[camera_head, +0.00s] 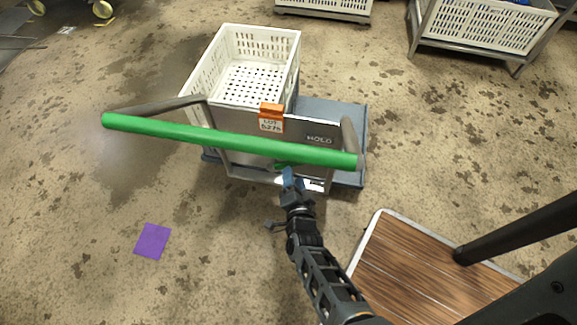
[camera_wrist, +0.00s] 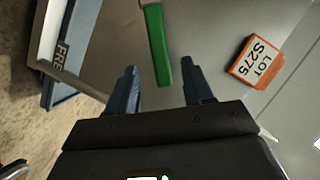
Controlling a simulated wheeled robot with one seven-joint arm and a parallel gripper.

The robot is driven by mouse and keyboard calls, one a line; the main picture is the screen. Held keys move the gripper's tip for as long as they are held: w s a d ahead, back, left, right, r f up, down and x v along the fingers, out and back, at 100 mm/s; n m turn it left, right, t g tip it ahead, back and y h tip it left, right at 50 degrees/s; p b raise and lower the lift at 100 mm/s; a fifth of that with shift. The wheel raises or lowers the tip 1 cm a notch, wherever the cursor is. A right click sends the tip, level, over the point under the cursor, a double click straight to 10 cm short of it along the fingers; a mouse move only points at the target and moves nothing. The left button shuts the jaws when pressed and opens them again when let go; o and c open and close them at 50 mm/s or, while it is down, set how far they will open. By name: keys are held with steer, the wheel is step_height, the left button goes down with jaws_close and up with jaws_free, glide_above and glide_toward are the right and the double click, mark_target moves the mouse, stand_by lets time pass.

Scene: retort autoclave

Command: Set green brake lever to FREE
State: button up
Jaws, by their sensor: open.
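The green brake lever (camera_wrist: 158,48) shows in the wrist view, its green end reaching down between my open fingertips. My gripper (camera_wrist: 160,88) has one finger on each side of it, with a gap on both sides. In the head view my gripper (camera_head: 291,180) is at the cart's near panel (camera_head: 240,150), and only a small green piece (camera_head: 284,166) shows beside it, under the long green push bar (camera_head: 230,140). A HOLD label (camera_head: 319,140) is on the panel's right. A partly cut-off label reading FRE (camera_wrist: 63,52) shows at the wrist view's left.
A white perforated crate (camera_head: 255,45) stands on the cart. An orange-topped lot tag (camera_head: 271,117) hangs at the panel's top edge. The push bar crosses above my gripper. A purple square (camera_head: 152,241) lies on open floor to the left. More crates stand at the back.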

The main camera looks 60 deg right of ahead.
mark_target(292, 165)
steer(key=shift+b+x, duration=0.9)
steer(key=shift+x, duration=2.2)
steer(key=shift+c, duration=0.4)
jaws_close()
